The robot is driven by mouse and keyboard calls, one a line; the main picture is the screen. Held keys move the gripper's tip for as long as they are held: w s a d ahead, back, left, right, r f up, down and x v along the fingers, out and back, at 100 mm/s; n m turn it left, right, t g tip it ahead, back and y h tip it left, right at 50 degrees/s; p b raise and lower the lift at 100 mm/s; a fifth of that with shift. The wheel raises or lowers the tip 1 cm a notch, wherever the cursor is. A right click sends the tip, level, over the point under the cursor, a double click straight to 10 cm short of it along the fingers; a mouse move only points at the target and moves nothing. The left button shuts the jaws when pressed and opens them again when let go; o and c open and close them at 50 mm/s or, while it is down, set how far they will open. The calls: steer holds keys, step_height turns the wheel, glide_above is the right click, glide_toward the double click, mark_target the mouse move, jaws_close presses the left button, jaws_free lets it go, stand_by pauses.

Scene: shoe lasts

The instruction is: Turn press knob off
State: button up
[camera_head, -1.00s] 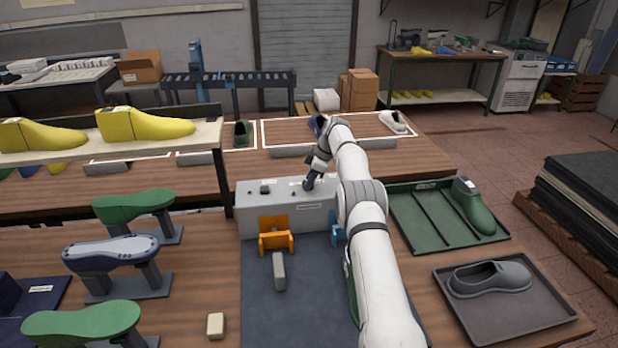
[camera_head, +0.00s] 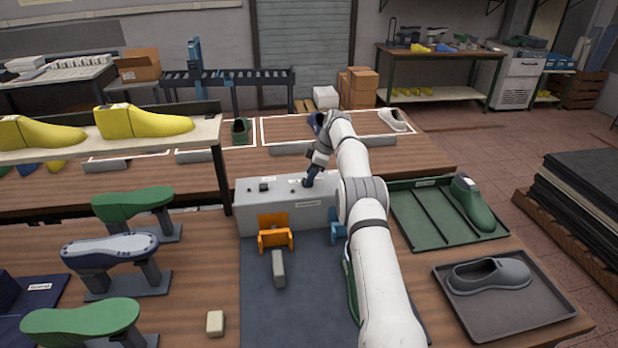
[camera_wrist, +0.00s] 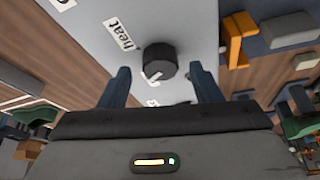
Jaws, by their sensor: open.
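The press is a grey box (camera_head: 262,214) at the back of the blue-grey mat, with small controls along its top. A white curved mark lies at the knob's lower left side. My gripper (camera_wrist: 163,82) is open, with one dark finger on each side of the knob and gaps between. In the head view my gripper (camera_head: 308,182) is over the right part of the box's top, and it hides the knob there.
An orange bracket (camera_head: 275,238) and a blue part (camera_head: 337,226) stand in front of the box. A grey block (camera_head: 279,268) lies on the mat. A shelf with yellow lasts (camera_head: 145,123) is at the left, a green tray (camera_head: 420,225) at the right.

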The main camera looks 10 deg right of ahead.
steer(key=v, duration=0.6)
steer(key=shift+d+r+p, duration=0.25)
steer(key=shift+p, duration=0.2)
